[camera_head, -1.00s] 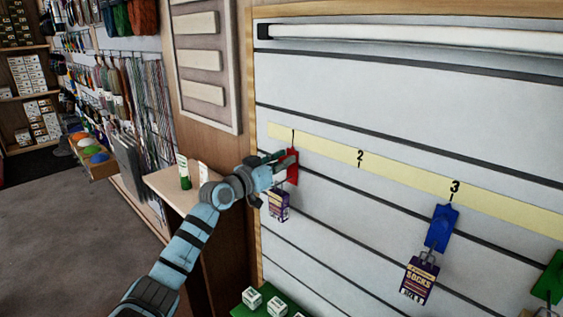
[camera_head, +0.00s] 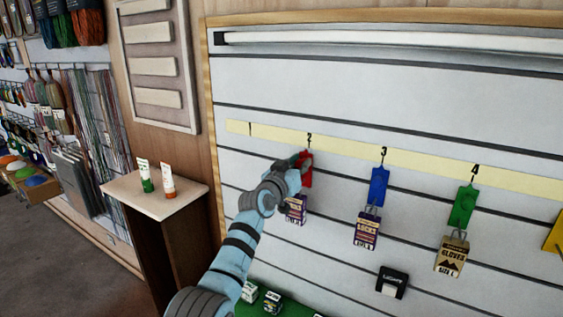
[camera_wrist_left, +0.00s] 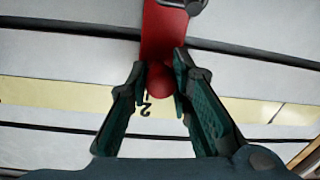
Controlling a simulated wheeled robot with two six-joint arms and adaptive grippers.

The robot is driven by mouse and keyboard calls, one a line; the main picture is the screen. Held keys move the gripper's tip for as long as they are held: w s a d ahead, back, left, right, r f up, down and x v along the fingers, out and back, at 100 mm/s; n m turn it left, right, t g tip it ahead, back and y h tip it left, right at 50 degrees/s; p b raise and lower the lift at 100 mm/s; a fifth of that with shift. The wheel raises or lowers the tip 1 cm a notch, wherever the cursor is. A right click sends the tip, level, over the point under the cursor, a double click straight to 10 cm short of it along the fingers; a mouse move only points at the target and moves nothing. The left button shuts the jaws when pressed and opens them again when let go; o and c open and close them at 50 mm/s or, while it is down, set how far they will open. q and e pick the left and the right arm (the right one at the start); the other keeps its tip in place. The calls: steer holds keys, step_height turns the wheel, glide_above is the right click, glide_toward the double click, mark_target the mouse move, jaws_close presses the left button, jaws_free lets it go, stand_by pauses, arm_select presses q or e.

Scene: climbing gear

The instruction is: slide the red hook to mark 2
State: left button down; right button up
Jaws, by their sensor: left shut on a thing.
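The red hook (camera_head: 307,178) sits on the slatted wall just under mark 2 (camera_head: 309,140) of the yellow strip. A purple sock pack (camera_head: 296,209) hangs from it. My left gripper (camera_head: 303,163) is shut on the hook's knob. In the left wrist view, which is upside down, the fingers (camera_wrist_left: 160,88) stand on both sides of the red knob of the hook (camera_wrist_left: 163,35). Mark 2 (camera_wrist_left: 146,106) shows there close to the knob, slightly to its left. My arm covers part of the hook and pack in the head view. My right gripper is not in view.
A blue hook (camera_head: 379,186) with a sock pack hangs under mark 3. A green hook (camera_head: 462,206) with a glove pack hangs under mark 4. A yellow hook (camera_head: 555,236) is at the right edge. A ledge (camera_head: 150,203) with two tubes stands left.

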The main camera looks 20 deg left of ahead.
arm_select(q)
steer(key=shift+s+d, duration=0.1)
steer(key=shift+d, duration=0.3)
steer(key=c, duration=1.4)
jaws_free()
steer(key=v, duration=1.1)
steer(key=shift+s, duration=0.4)
